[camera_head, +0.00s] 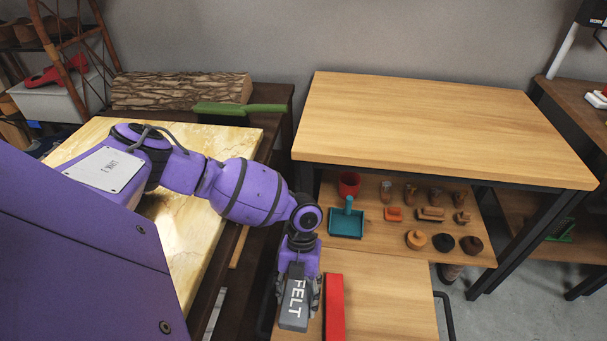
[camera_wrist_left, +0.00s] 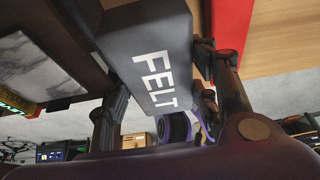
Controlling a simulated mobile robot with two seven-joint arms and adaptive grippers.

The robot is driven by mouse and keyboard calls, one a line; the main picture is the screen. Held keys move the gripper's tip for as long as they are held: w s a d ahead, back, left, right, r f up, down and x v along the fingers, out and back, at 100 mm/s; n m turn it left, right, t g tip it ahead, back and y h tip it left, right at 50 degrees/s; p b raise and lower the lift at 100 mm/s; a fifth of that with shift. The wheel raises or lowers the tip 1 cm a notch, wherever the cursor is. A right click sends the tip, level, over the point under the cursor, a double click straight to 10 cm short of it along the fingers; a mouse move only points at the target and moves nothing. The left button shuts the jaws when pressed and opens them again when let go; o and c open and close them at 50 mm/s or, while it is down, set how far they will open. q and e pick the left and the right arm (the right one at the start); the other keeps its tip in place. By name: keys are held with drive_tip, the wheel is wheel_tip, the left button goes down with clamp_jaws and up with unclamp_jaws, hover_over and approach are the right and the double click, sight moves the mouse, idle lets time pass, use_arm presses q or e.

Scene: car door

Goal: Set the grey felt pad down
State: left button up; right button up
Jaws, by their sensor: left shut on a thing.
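The grey felt pad (camera_head: 293,303) is a dark grey block with "FELT" in white letters. My left gripper (camera_head: 298,285) is shut on it, with a finger on each side. In the left wrist view the felt pad (camera_wrist_left: 150,60) fills the upper middle between the fingers (camera_wrist_left: 160,95). In the head view it is over the left part of a low wooden surface, beside a red block (camera_head: 334,308). I cannot tell whether the pad touches the surface. My right gripper is not in view.
The low wooden surface (camera_head: 385,300) is bare right of the red block. Behind it a shelf (camera_head: 375,235) holds a teal dustpan (camera_head: 346,222), a red cup (camera_head: 349,184) and several small wooden pieces. A higher wooden table (camera_head: 430,120) overhangs the shelf. A marble-topped table (camera_head: 190,235) stands left.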

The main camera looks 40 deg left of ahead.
sight(298, 306)
use_arm(q)
drive_tip(key=shift+f, duration=0.95)
wheel_tip(298, 306, down, 3)
drive_tip(key=shift+b, duration=0.5)
drive_tip(key=shift+f, duration=0.4)
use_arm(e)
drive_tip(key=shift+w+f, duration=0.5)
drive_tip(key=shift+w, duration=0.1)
use_arm(q)
drive_tip(key=o, duration=1.2)
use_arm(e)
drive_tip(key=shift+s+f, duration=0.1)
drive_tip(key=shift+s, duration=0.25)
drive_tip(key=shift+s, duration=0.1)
